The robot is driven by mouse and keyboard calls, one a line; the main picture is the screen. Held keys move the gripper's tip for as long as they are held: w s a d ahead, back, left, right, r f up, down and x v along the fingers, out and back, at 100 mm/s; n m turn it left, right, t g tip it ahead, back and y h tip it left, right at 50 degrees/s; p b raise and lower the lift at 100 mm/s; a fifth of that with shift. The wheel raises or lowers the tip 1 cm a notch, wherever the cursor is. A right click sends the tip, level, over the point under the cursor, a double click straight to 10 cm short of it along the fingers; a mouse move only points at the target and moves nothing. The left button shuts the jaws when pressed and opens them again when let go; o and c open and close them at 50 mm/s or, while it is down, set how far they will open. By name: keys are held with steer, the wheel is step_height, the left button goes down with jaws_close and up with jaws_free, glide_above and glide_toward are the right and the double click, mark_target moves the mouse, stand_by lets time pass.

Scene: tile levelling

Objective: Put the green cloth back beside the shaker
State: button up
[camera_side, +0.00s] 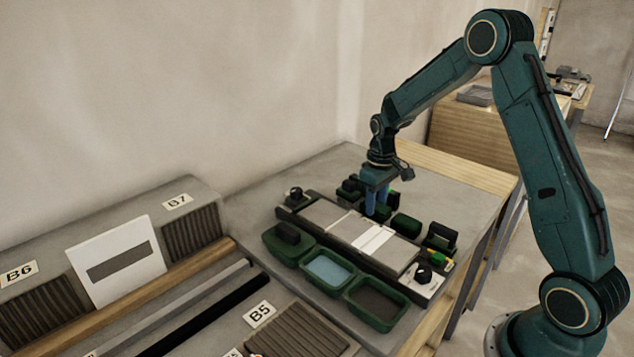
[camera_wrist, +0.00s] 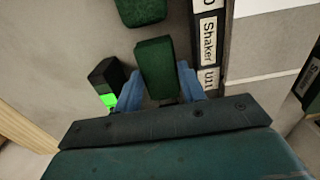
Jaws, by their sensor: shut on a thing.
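The green cloth (camera_wrist: 156,66), a dark green block-like piece, sits between the two blue fingers of my gripper (camera_wrist: 159,78) in the wrist view. My gripper is shut on it. The shaker's dark edge (camera_wrist: 208,42), with a white label reading "Shaker", runs just right of the fingers, apart from the cloth. In the side view my gripper (camera_side: 377,206) points down behind the shaker (camera_side: 325,216), low over the table. The cloth is mostly hidden there, and I cannot tell whether it touches the table.
Another green piece (camera_wrist: 140,10) lies beyond the cloth. A black block with a bright green face (camera_wrist: 108,98) stands left of the fingers. Green trays (camera_side: 332,284) line the shaker's near side. A dark green holder (camera_side: 440,237) and a black knob (camera_side: 423,274) are at its right end.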

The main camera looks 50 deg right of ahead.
steer(key=shift+f, duration=0.45)
stand_by(0.5)
steer(key=o, duration=1.3)
steer(key=shift+a, duration=0.1)
steer(key=shift+c, duration=0.3)
steer(key=shift+r, duration=0.1)
steer(key=shift+r, duration=0.75)
steer(key=shift+o, duration=0.5)
steer(key=shift+r, duration=3.2)
